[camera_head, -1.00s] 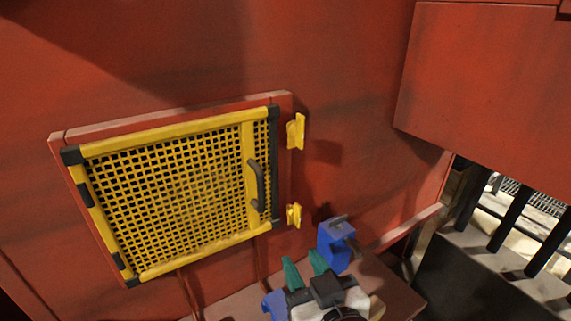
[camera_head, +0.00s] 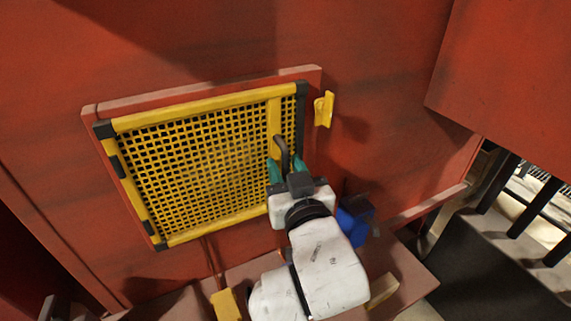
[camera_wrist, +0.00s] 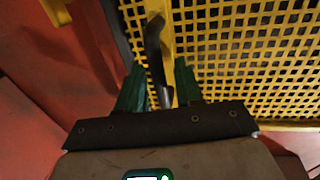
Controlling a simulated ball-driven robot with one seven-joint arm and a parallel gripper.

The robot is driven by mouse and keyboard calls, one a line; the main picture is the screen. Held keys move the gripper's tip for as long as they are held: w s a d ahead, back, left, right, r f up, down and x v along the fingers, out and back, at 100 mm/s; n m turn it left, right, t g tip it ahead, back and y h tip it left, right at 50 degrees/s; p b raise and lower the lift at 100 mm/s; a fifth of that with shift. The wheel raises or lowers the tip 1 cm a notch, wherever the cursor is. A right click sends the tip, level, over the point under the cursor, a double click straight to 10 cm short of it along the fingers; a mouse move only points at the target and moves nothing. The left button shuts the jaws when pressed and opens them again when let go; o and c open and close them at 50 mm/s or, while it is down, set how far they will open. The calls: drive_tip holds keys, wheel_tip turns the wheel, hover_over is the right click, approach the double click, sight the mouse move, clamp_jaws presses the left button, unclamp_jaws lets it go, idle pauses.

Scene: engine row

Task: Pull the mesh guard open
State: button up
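The mesh guard (camera_head: 190,165) is a yellow grid panel with a yellow frame and dark corners, lying against its red surround on the wall. Its dark curved handle (camera_head: 281,150) is on the yellow upright near the right edge; it also shows in the wrist view (camera_wrist: 154,47). My gripper (camera_head: 284,168) has green fingers and is at the handle. In the wrist view the fingers (camera_wrist: 157,82) stand apart, one on each side of the handle's lower part, with gaps visible. My gripper hides the guard's lower right corner in the head view.
A yellow bracket (camera_head: 324,109) sticks out from the wall right of the guard. A blue block (camera_head: 355,218) is close to the right of my wrist, on a reddish ledge (camera_head: 404,280). Dark railings (camera_head: 519,203) are at the far right.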

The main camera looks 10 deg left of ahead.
drive_tip(key=shift+w, duration=0.2)
clamp_jaws()
idle(0.6)
